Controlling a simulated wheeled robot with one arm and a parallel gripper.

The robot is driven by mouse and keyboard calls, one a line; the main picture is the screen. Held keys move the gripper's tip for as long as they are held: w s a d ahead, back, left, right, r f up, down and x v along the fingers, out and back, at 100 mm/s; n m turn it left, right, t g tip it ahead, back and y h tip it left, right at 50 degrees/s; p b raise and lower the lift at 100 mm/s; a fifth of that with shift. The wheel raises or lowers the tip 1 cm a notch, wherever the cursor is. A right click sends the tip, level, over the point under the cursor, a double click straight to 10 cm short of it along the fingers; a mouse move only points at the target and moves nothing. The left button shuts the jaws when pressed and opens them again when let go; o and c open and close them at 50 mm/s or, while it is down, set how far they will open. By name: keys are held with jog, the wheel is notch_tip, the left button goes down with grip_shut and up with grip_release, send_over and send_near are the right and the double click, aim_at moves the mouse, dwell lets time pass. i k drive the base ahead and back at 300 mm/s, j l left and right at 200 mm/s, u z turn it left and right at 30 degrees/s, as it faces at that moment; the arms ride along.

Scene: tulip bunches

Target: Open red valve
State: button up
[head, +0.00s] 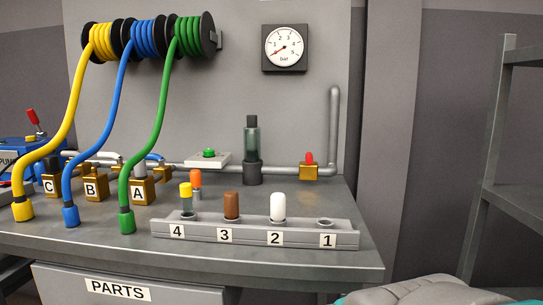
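A small brass valve (309,173) with a red handle (309,158) sits on the grey pipe at the back right of the bench. The red handle stands upright from the brass body. Whether the valve is open or shut cannot be told. The pipe (334,120) bends up the wall just right of it. A second red handle (33,117) stands tilted on the blue pump (18,150) at the far left. The round wall gauge (284,46) has its red needle pointing to the lower left, near the low end.
A grey rack (345,239) numbered 4 to 1 holds yellow-, brown- and white-topped pieces; slot 1 looks empty. Yellow, blue and green hoses (146,140) hang in front of blocks labelled C, B and A (137,190). A dark filter (252,150) stands left of the valve.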

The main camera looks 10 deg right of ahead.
aim_at(309, 157)
jog(key=k+j+z, duration=0.3)
jog(key=k+z, duration=0.3)
jog(key=k, duration=0.2)
jog(key=l, duration=0.05)
